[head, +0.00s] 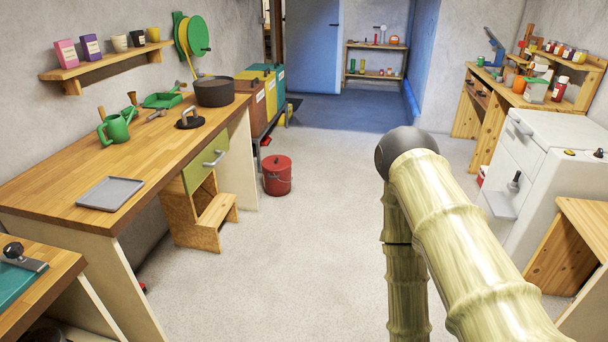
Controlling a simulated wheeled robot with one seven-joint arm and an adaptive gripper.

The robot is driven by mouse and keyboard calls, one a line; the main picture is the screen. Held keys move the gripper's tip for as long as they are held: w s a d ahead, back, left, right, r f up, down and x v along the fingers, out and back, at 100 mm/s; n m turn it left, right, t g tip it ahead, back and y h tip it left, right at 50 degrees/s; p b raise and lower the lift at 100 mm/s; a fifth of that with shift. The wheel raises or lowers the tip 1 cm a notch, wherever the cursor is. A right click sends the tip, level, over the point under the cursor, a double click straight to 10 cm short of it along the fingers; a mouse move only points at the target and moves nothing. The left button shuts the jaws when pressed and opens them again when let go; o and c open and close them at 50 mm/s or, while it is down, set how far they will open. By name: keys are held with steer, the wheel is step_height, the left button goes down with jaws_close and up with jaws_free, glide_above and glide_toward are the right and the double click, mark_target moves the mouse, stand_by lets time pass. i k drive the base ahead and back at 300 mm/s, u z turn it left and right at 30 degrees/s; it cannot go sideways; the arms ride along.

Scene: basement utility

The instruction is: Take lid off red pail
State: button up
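The red pail (277,182) stands upright on the floor, just right of the long wooden workbench. Its top looks covered by a red lid (277,163), with a small dark spot near the middle. The pail is small in view, so I cannot make out how the lid sits. My arm crosses the right half of the view, with a dark rounded joint at its top, well to the right of the pail. My gripper is not in view.
The workbench (140,150) carries a dark pot (214,92), a green watering can (115,129) and a grey tray (110,193). A wooden step stool (205,215) stands near the pail. Coloured bins (262,95) stand behind it. The central floor (310,240) is clear. A white appliance (550,160) is at right.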

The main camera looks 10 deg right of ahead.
mark_target(276, 161)
steer(key=z, duration=0.75)
steer(key=i, duration=7.15)
steer(key=u, duration=1.15)
